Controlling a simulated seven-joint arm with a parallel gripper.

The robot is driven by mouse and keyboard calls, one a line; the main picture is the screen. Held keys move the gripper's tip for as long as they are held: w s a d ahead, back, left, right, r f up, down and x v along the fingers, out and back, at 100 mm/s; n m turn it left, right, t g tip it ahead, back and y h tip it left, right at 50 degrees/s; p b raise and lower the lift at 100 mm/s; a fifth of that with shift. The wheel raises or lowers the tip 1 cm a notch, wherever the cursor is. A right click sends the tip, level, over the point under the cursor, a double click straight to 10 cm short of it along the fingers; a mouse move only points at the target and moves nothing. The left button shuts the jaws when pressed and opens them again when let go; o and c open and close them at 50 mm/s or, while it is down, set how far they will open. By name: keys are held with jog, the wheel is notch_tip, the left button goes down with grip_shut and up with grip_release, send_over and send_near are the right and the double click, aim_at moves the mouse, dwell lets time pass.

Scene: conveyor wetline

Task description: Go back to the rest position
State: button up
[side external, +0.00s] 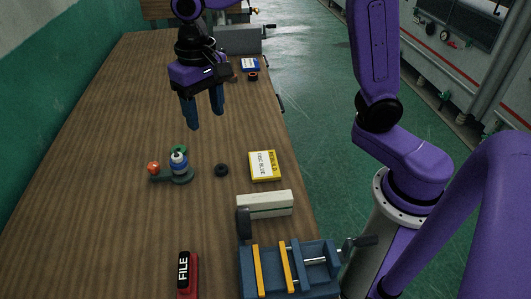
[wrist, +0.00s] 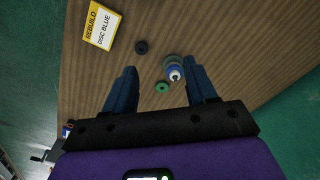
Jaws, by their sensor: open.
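My gripper (side external: 204,110) hangs above the wooden bench in the side external view, fingers pointing down. In the wrist view my gripper (wrist: 163,95) shows its two blue fingers spread apart with nothing held between them. The fingertips are well clear of the bench top. Below and nearer the side camera, a small dark stand (side external: 172,177) carries a red ball (side external: 153,168) and a white and blue bottle-like piece (side external: 179,160). A green ring (wrist: 162,87) and a black ring (wrist: 141,47) lie on the bench in the wrist view.
A yellow and white "Rebuild Disc Blue" box (side external: 264,166) lies near the bench's right edge. A pale block (side external: 265,204), a blue vise (side external: 289,270) and a red file (side external: 187,275) are at the front. The bench's left side (side external: 90,130) is clear.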

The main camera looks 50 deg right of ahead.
jog(key=s+d+f+n, duration=0.2)
jog(key=s+d+n, duration=0.4)
jog(key=s, duration=0.5)
jog(key=s+d+f+n, duration=0.3)
jog(key=s+d+n, duration=0.3)
jog(key=s, duration=0.6)
jog(key=shift+s+d+n, duration=0.15)
jog(key=shift+d+n, duration=0.25)
jog(key=shift+n, duration=0.3)
